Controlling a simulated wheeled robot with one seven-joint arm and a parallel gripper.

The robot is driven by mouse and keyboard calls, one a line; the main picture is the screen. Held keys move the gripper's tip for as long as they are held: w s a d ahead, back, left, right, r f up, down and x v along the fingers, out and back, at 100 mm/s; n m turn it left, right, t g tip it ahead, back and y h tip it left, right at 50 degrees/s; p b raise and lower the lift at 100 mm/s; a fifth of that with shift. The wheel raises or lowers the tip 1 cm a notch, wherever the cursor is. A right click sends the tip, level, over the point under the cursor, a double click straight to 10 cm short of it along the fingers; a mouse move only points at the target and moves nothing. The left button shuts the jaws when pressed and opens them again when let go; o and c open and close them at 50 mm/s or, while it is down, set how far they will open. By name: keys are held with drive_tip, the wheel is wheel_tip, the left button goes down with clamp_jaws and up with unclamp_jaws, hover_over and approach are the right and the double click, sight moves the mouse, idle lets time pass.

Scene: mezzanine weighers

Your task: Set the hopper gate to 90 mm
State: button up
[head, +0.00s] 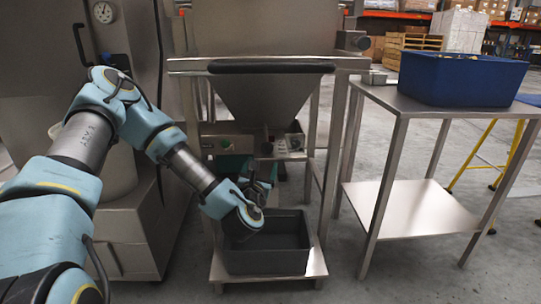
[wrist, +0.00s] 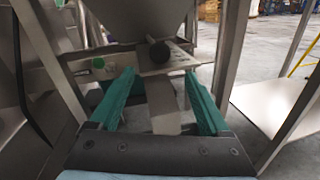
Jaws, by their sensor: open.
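The steel hopper (head: 265,95) narrows down to an outlet in the middle of the head view. Its underside also shows in the wrist view (wrist: 135,25). In the head view, my gripper (head: 257,170) is partly hidden by my wrist.
A dark grey bin (head: 268,265) stands on a low stand under the hopper. A steel side table (head: 408,105) at right bears a blue bin (head: 460,80). Frame legs flank the outlet. A machine cabinet with a gauge (head: 103,13) stands at left.

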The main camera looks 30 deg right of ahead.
sight(266, 151)
drive_tip(key=x, duration=1)
drive_tip(key=shift+c, duration=0.2)
clamp_jaws()
idle(0.3)
